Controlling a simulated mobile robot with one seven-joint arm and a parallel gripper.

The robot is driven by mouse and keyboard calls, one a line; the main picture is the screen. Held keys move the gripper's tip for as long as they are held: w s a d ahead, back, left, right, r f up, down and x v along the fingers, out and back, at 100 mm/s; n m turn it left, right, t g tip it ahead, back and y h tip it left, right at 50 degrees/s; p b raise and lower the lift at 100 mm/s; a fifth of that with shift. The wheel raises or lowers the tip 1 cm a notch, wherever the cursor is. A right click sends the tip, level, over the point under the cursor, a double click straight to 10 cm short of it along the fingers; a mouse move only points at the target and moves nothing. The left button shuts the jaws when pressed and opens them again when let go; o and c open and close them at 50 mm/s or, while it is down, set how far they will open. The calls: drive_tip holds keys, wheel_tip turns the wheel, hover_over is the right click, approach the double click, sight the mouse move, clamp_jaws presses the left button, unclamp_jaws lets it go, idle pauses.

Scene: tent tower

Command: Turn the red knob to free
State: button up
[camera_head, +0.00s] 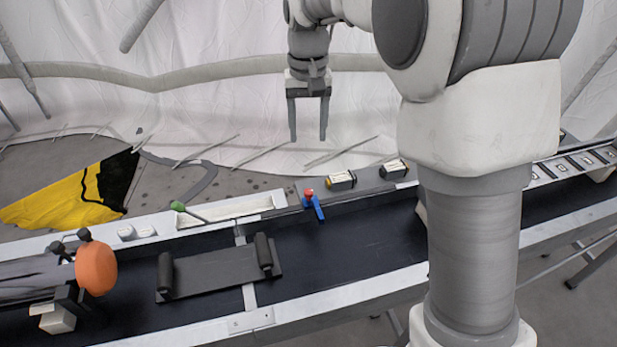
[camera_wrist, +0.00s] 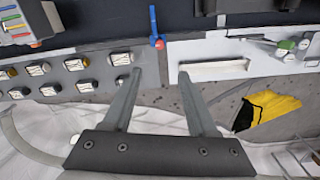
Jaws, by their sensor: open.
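The red knob (camera_head: 308,192) sits on a blue lever-shaped part (camera_head: 316,208) at the far rim of the black conveyor. In the wrist view the red knob (camera_wrist: 159,43) and the blue part (camera_wrist: 153,22) show just beyond and between the fingertips. My gripper (camera_head: 308,138) is open and empty, pointing down above and behind the rail in the head view. In the wrist view my gripper (camera_wrist: 158,72) shows its two fingers spread apart. It does not touch the knob. I cannot read any marking around the knob.
A green-tipped lever (camera_head: 178,206) stands left of the knob, beside a white recessed tray (camera_head: 232,209). Labelled blocks (camera_head: 341,181) sit to the right. Yellow-black cloth (camera_head: 75,195) is on the floor.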

sight(309, 191)
wheel_tip(309, 191, down, 17)
drive_tip(key=shift+r+b, duration=0.2)
drive_tip(key=shift+b, duration=0.5)
clamp_jaws()
